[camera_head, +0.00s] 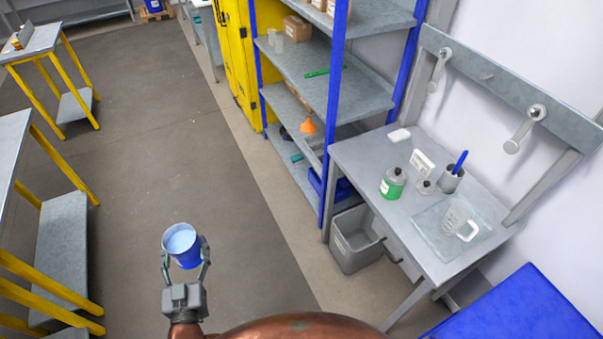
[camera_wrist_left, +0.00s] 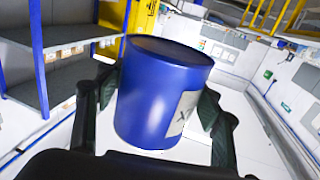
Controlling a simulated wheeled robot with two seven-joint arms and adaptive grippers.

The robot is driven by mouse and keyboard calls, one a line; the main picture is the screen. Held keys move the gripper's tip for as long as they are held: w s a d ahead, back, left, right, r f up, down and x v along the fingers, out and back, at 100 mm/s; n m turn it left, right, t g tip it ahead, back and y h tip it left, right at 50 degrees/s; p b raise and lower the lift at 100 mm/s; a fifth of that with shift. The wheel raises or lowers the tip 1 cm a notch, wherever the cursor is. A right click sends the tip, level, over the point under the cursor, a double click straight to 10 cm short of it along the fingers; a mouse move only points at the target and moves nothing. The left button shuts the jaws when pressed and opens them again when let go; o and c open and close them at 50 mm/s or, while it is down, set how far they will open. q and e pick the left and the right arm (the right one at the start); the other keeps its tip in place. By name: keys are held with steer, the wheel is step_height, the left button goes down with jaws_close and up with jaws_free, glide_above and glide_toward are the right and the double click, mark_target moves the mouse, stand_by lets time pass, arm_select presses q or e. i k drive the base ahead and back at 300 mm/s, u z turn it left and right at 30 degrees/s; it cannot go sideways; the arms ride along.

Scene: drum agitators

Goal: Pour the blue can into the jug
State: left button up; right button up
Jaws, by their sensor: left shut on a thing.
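My left gripper (camera_head: 186,262) is shut on the blue can (camera_head: 182,246) and holds it above the floor, away from any table. The can is upright in the head view, with a pale blue inside or top showing. In the left wrist view the blue can (camera_wrist_left: 160,95) sits between both fingers, with a pale label on its right side. A clear jug (camera_head: 455,222) with a white handle stands in a shallow tray (camera_head: 425,228) on the grey bench at the right. The can is far left of the jug. My right gripper is not in view.
The grey bench (camera_head: 365,150) also holds a green bottle (camera_head: 392,183), a small grey bottle, a white label card and a grey cup (camera_head: 451,180) with a blue tool. A grey bin (camera_head: 353,243) stands below. A blue-posted shelf (camera_head: 320,90) is behind. The floor is open.

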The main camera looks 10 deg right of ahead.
mark_target(459, 213)
steer(key=u, duration=0.05)
steer(key=k, duration=0.5)
steer(key=z, duration=2.15)
